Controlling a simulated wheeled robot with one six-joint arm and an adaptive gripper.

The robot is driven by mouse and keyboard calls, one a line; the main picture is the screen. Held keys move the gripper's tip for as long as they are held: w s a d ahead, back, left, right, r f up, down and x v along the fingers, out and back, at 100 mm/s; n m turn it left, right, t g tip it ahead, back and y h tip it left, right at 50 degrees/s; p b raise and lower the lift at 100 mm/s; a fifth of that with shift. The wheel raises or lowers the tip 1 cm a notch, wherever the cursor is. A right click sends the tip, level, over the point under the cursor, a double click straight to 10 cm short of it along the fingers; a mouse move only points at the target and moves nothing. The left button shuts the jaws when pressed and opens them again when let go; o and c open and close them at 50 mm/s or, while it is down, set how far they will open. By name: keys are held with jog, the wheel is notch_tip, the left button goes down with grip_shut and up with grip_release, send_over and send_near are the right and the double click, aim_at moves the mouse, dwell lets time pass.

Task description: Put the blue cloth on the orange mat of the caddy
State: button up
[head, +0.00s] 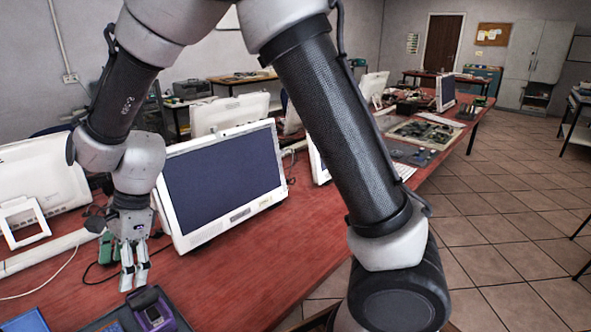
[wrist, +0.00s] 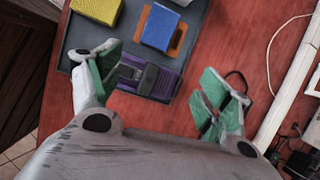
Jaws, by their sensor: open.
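The blue cloth (wrist: 161,27) looks like a folded block in the wrist view. It lies on the orange mat (wrist: 179,42), whose rim shows around it. The mat is in the grey caddy (wrist: 199,35). My gripper (wrist: 163,84) is open, with green pads on its fingers, and nothing shows between them. In the head view, my gripper (head: 134,281) points down just beyond the caddy (head: 181,322). The cloth is apart from the fingers, toward the top of the wrist view.
A purple and black object (wrist: 152,78) sits in the caddy near the left finger. A yellow block (wrist: 94,17) is also in it. A white monitor (head: 222,187) stands right of my gripper. A blue flat thing (head: 26,322) is at the lower left. Cables lie on the red table (head: 245,255).

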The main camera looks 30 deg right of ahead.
jog(key=d+r+n+t, duration=0.1)
jog(key=d+r+n, duration=0.1)
jog(key=d+r, duration=0.45)
jog(key=d+r+n+t, duration=0.1)
jog(key=d+r+n, duration=0.2)
jog(key=d, duration=0.7)
jog(key=d+r+n+t, duration=0.1)
jog(key=d+r+n, duration=0.1)
jog(key=d+r, duration=0.45)
jog(key=s+d+r+n+t+h, duration=0.1)
jog(key=s+d+n+h, duration=0.1)
jog(key=s+d, duration=0.5)
jog(key=s+d+r+n+t+h, duration=0.1)
jog(key=s+d+n, duration=0.3)
jog(key=d, duration=0.9)
jog(key=s+h, duration=0.1)
jog(key=s, duration=0.2)
jog(key=shift+d+r, duration=0.15)
jog(key=shift+d, duration=0.25)
